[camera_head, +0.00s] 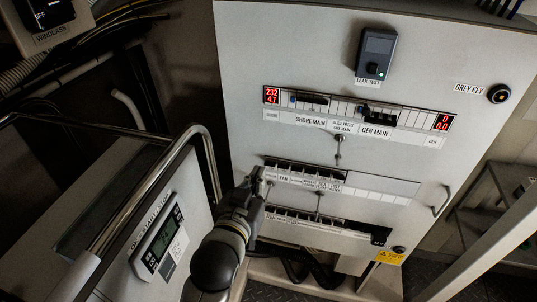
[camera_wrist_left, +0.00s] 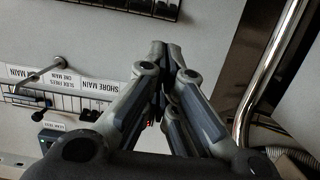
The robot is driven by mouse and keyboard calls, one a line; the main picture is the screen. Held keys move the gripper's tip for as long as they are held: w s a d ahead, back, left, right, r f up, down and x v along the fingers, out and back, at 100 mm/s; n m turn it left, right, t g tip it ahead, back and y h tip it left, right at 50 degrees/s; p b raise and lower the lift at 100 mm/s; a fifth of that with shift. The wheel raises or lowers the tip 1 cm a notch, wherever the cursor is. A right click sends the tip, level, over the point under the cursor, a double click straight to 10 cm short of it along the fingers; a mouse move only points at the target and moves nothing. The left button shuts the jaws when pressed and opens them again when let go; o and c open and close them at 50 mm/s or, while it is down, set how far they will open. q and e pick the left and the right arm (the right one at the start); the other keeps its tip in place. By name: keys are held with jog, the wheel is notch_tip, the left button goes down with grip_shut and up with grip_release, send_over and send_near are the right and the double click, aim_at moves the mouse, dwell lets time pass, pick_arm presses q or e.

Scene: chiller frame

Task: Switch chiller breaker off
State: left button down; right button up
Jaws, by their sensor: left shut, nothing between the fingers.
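The white electrical panel (camera_head: 400,140) fills the middle of the head view. Its middle breaker row (camera_head: 300,165) has a dark slot with a label strip that reads "FAN" at the left. Other labels are too small to read, so I cannot tell which switch is the chiller breaker. My left gripper (camera_head: 257,178) is at the left end of this row, its fingers together and empty. In the left wrist view the gripper (camera_wrist_left: 165,48) is shut, with a breaker row (camera_wrist_left: 135,7) beyond its tips at the top. Contact with a switch cannot be told. My right gripper is not in view.
A lower breaker row (camera_head: 305,222) is below. The main switch row (camera_head: 350,108) is above, with red displays. A sliding lock rod (camera_head: 338,148) and a panel handle (camera_head: 440,201) stick out. A metal rail (camera_head: 200,140) curves close left of my arm, beside a display box (camera_head: 160,238).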

aim_at(272, 151)
pick_arm(q)
jog(key=p+x, duration=0.2)
jog(key=x, duration=0.8)
jog(key=shift+w, duration=0.15)
